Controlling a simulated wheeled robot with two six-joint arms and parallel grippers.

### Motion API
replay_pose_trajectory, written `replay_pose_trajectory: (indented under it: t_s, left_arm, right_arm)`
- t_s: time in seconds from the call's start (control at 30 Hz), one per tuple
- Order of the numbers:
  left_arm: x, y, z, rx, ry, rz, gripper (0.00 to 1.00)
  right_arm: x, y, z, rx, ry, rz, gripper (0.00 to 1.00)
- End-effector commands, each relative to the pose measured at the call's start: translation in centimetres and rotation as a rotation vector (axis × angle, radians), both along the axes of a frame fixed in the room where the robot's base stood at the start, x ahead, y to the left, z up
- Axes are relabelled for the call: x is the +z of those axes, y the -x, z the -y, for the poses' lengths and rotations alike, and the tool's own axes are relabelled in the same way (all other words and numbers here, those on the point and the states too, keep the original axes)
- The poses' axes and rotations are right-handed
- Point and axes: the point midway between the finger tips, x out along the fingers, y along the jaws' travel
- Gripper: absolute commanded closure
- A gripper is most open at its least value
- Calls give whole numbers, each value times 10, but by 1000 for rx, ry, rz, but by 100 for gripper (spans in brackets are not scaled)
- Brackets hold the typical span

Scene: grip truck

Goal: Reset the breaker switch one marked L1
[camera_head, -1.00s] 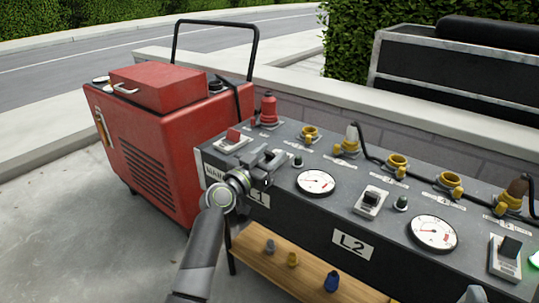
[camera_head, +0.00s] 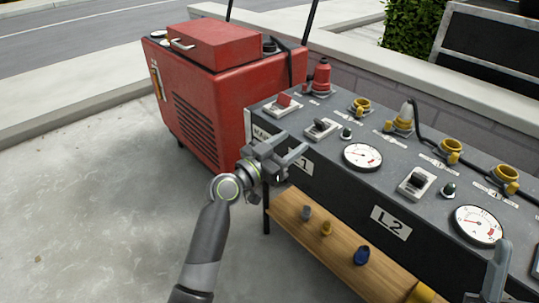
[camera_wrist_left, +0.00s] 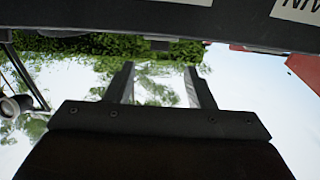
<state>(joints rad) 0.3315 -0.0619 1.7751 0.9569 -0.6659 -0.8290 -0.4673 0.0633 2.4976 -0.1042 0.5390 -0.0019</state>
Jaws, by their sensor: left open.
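The L1 switch (camera_head: 321,128), a black lever on a pale plate, sits on the panel's dark top at its left end. The L1 label (camera_head: 304,166) below it on the front face is partly covered by my left gripper (camera_head: 294,147). That gripper is open and empty, at the panel's front edge, below and left of the switch and apart from it. In the left wrist view its two fingers (camera_wrist_left: 160,88) are spread with nothing between them. Part of my right gripper (camera_head: 490,270) shows at the lower right; its jaws are unclear.
A red switch (camera_head: 283,104) stands left of L1. Gauges (camera_head: 362,156), the L2 switch (camera_head: 417,184) and yellow sockets (camera_head: 450,150) lie to the right. A wooden shelf (camera_head: 330,246) with small plugs is below. A red generator (camera_head: 215,105) stands behind left.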

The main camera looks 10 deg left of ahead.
Motion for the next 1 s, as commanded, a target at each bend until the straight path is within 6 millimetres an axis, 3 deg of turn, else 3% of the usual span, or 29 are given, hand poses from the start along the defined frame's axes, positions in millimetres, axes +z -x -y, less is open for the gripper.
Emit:
replay_pose_trajectory:
  t_s: [0.1, 0.33, 1.0]
  left_arm:
    - [-3, 22, -16, 3, -2, -1, 51]
    - [-7, 46, -34, 0, -1, -1, 51]
    - [-7, 51, -37, 0, 1, -1, 51]
  right_arm:
    - [-6, -9, 4, -8, -18, -67, 51]
    - [-12, -16, 7, -13, -34, -121, 51]
    - [-13, -17, 7, -14, -36, -128, 51]
